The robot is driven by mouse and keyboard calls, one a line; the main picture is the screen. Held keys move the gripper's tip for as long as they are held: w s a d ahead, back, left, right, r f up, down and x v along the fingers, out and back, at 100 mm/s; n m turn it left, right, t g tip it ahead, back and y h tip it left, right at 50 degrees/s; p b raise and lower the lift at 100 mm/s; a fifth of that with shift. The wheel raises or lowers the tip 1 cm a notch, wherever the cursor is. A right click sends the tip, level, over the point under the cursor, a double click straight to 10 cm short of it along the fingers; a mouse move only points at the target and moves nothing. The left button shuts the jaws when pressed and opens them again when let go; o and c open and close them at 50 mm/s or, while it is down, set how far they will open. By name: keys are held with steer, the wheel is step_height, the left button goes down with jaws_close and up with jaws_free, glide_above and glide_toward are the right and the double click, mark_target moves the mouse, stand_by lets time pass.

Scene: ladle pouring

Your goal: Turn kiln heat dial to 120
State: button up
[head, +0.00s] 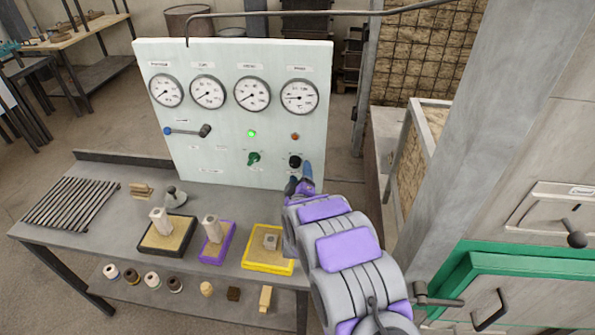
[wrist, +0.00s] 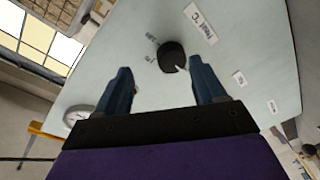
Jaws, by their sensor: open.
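The black heat dial (head: 295,161) sits low on the right side of the pale control panel (head: 225,140). In the wrist view the dial (wrist: 173,57) is a round black knob with a white pointer mark toward its lower right. A label near it reads "Heat °C"; the small scale numbers are too blurred to read. My gripper (head: 300,180) is just below and in front of the dial. In the wrist view its two blue fingers (wrist: 163,82) are apart and empty, with the dial beyond and between their tips, seemingly not touching.
A green knob (head: 254,158) and a lever (head: 188,131) are also on the panel, below several round gauges (head: 252,94). A grey bench (head: 100,232) below holds a black tray (head: 148,247), a purple tray (head: 205,257) and a yellow tray (head: 255,266). A green-framed kiln door (head: 530,262) stands at right.

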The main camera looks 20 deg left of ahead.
mark_target(295, 166)
steer(key=w+a, duration=0.1)
steer(key=a, duration=0.1)
steer(key=w+a+f, duration=0.1)
steer(key=w+a, duration=0.1)
steer(key=shift+b, duration=0.3)
steer(key=shift+w+a+f, duration=0.1)
steer(key=shift+w+a, duration=0.05)
steer(key=shift+a, duration=0.2)
steer(key=shift+w+d+r, duration=0.1)
steer(key=shift+d+r, duration=0.1)
steer(key=shift+d, duration=0.45)
steer(key=shift+d+r, duration=0.2)
steer(key=shift+d, duration=0.55)
steer(key=shift+c, duration=0.9)
steer(key=shift+a+f, duration=0.2)
steer(key=shift+a, duration=0.8)
steer(key=c, duration=0.6)
steer(key=shift+d+f, duration=0.15)
steer(key=shift+d, duration=0.25)
steer(key=shift+c, duration=1.4)
